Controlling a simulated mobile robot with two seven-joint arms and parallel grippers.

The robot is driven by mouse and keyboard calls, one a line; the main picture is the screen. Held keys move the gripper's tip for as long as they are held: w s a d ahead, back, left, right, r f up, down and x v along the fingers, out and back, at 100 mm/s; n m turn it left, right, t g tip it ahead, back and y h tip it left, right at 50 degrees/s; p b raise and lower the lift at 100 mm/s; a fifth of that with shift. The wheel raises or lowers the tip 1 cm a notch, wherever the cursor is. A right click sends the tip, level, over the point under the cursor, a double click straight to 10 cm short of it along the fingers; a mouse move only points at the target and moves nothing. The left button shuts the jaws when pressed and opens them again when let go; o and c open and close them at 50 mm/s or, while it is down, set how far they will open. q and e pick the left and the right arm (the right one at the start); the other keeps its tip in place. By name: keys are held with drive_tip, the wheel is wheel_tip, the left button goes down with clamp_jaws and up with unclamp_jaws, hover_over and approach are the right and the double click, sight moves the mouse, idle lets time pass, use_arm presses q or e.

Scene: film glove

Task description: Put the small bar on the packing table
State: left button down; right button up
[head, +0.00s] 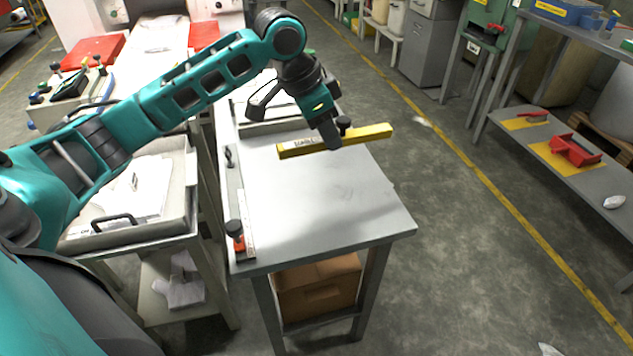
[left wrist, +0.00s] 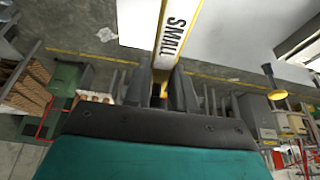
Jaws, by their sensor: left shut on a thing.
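The small bar (head: 366,135) is a long yellow bar with a white label. The label reads "SMALL" in the left wrist view (left wrist: 178,33). My left gripper (head: 331,140) is shut on it near the middle and holds it roughly level over the far part of a grey table (head: 330,205), which I take to be the packing table. The bar's right end reaches past the table's right edge. I cannot tell how high it is above the top. In the left wrist view the fingers (left wrist: 162,90) close around the bar. My right gripper is not in view.
An orange and black item (head: 236,236) stands by a white strip at the table's left edge. The middle and front of the top are clear. A cardboard box (head: 316,290) sits on the shelf below. A cart (head: 125,232) with papers stands close on the left.

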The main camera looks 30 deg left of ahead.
use_arm(q)
drive_tip(key=shift+w+a+r, duration=0.15)
drive_tip(key=shift+a+r, duration=0.35)
drive_tip(key=shift+r, duration=0.35)
drive_tip(key=b, duration=0.3)
hover_over(328, 208)
drive_tip(key=s, duration=0.1)
wheel_tip(328, 208, down, 13)
drive_tip(key=f, duration=0.4)
drive_tip(key=a+f, duration=0.1)
drive_tip(key=f, duration=0.1)
drive_tip(key=shift+f+b, duration=0.1)
drive_tip(key=shift+b, duration=0.3)
drive_tip(key=shift+f, duration=0.2)
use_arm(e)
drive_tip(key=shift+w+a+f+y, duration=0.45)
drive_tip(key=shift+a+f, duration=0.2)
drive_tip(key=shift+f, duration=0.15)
use_arm(q)
drive_tip(key=c, duration=0.9)
unclamp_jaws()
drive_tip(key=shift+f, duration=0.15)
drive_tip(key=shift+c, duration=0.2)
